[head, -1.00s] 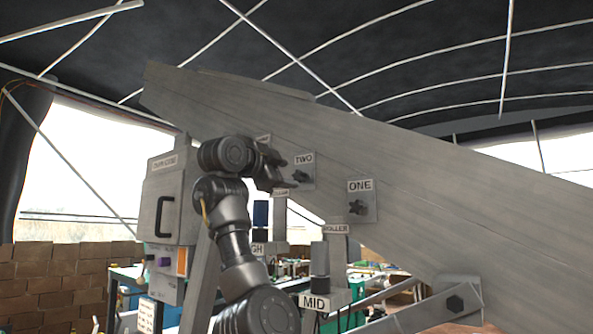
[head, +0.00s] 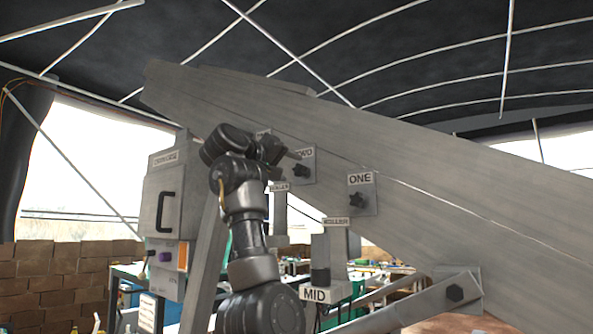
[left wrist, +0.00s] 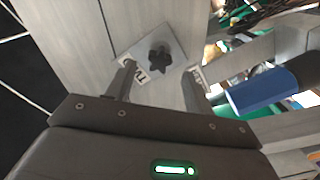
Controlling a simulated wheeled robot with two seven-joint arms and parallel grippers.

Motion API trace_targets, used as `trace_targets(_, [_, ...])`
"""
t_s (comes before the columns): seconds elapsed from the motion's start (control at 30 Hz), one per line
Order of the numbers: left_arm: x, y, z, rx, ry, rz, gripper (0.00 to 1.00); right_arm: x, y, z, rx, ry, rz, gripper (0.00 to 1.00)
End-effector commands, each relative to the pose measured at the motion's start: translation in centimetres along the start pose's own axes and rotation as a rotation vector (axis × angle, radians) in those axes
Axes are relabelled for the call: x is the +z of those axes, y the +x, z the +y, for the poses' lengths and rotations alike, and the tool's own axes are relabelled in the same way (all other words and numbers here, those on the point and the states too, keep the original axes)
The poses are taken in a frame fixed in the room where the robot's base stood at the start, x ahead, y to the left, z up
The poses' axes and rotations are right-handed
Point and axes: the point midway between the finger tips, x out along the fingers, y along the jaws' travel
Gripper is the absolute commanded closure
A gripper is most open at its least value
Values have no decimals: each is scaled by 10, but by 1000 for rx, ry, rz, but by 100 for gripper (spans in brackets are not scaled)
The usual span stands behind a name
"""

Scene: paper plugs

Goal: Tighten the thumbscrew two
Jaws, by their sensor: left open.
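Thumbscrew two is a dark star-shaped knob (head: 301,171) on a small grey plate on the slanted grey beam (head: 400,165), partly beside my left gripper in the head view. Its label reads TWO, partly covered by the gripper. My left gripper (head: 290,168) is open and empty, just left of the knob. In the left wrist view the knob (left wrist: 160,60) lies ahead of and between the two spread fingers (left wrist: 157,80), apart from them. My right gripper is not in view.
Thumbscrew one (head: 357,200) sits lower right on the beam. A grey control box (head: 170,205) stands at the left. Below are a MID block (head: 319,295) and roller-labelled posts. A blue cylinder (left wrist: 258,92) lies right of the fingers in the wrist view.

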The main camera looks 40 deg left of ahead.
Motion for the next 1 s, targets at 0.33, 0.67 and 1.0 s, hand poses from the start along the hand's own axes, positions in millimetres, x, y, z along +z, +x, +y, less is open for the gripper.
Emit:
trace_targets(0.33, [0,0,0,1,-301,0,47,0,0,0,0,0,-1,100])
trace_targets(0.67, [-1,0,1,1,-296,0,47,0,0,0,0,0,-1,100])
trace_targets(1.0, [-2,17,2,0,-295,-1,47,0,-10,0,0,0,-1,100])
